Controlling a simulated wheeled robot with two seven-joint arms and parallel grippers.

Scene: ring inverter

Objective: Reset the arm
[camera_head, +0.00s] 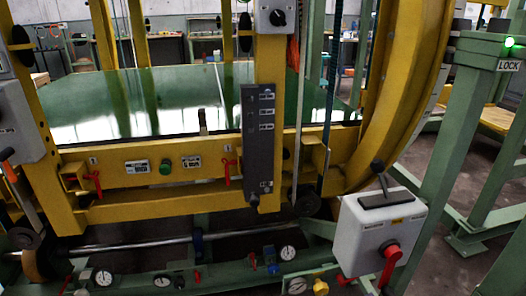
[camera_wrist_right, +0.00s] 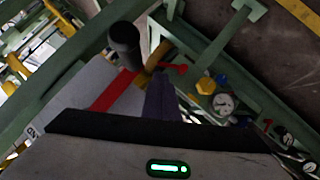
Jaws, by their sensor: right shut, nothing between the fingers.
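A pale grey control box (camera_head: 362,238) stands at the lower right of the head view, with a black lever (camera_head: 382,178) on its top. A red handle (camera_head: 391,256) on a round mount is on its front. In the right wrist view the pale box (camera_wrist_right: 85,90) shows with a red bar (camera_wrist_right: 112,92) and a dark cylindrical knob (camera_wrist_right: 124,42). My right gripper (camera_wrist_right: 162,98) shows there as dark fingers, shut and empty, close to the box; the exact gap is unclear. My left gripper is not in view.
A yellow frame (camera_head: 120,208) with a grey switch panel (camera_head: 257,145) fills the left and middle. Several gauges (camera_head: 288,252) and valves line the green lower rail. A green post (camera_head: 452,150) with a LOCK sign (camera_head: 509,65) stands right. Bare floor (camera_head: 490,165) shows beyond it.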

